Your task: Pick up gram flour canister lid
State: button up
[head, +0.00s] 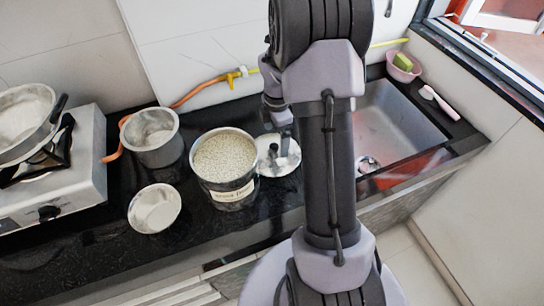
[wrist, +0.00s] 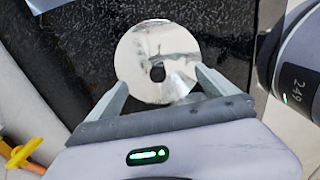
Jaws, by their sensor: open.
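The lid (head: 287,168) is a shiny round metal disc lying flat on the black counter, just right of the open canister. In the wrist view the lid (wrist: 146,45) shows a dark knob (wrist: 157,73) at its centre. The canister (head: 234,195) has a label too small to read and is full of pale grains. My gripper (wrist: 160,80) is open and empty, with its two fingers on either side of the lid's near part and the knob between their lines. Finger contact with the lid cannot be told. In the head view my arm hides part of the area.
A metal pot (head: 152,150) and a small steel bowl (head: 154,209) stand left of the canister. A stove (head: 75,175) with a pan is at far left. The sink (head: 395,120) is to the right. An orange hose (head: 190,95) runs along the wall.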

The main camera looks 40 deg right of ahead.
aim_at(274, 147)
jog(key=f+b, duration=0.1)
jog(key=f, duration=0.1)
jog(key=f+b, duration=0.1)
jog(key=f, duration=0.1)
jog(key=f+b, duration=0.1)
jog(key=f, duration=0.1)
jog(key=shift+w+a, duration=0.2)
jog(key=shift+w, duration=0.1)
jog(key=shift+r, duration=0.1)
jog(key=shift+s, duration=0.15)
grip_shut()
jog(key=shift+a, duration=0.1)
